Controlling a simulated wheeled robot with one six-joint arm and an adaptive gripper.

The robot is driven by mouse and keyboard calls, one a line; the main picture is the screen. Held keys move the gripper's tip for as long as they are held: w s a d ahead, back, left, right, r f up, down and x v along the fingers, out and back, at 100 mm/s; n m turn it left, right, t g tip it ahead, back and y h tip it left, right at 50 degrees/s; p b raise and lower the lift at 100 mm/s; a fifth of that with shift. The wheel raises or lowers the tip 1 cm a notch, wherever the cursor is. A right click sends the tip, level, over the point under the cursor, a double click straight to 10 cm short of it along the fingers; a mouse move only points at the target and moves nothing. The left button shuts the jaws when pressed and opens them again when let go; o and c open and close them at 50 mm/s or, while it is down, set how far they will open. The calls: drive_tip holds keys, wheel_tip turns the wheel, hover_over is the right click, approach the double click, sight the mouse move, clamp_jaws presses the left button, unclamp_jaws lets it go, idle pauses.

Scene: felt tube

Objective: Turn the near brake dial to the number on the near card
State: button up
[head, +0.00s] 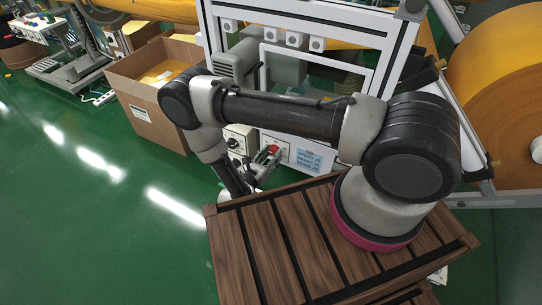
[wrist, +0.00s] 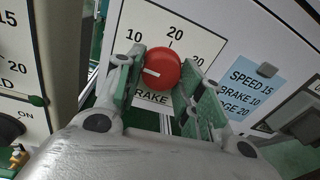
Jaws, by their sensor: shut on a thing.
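The near brake dial (wrist: 166,60) is a round red knob on a white panel in the wrist view, with part of the word BRAKE below it. Its white pointer line points left, a little below the printed 10 at its upper left. A 20 is printed above it. My gripper (wrist: 160,72) has one finger on each side of the knob and is shut on it. In the head view my gripper (head: 267,158) is at the machine's front, with the red knob (head: 274,149) partly showing. The near card (wrist: 251,88) is light blue and reads SPEED 15, BRAKE 10 and a partly hidden line ending in 20.
A second panel with an ON label (wrist: 22,108) stands at the left in the wrist view. In the head view, an open cardboard box (head: 150,98) stands left of the machine frame (head: 206,30). Green floor (head: 90,220) is clear at the left. A slatted wooden crate (head: 270,245) is in front.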

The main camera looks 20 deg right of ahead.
drive_tip(key=m, duration=0.4)
drive_tip(key=shift+m+y, duration=0.3)
idle(0.3)
drive_tip(key=o, duration=1)
drive_tip(key=v, duration=0.7)
drive_tip(key=shift+s+a, duration=0.2)
drive_tip(key=shift+a, duration=0.1)
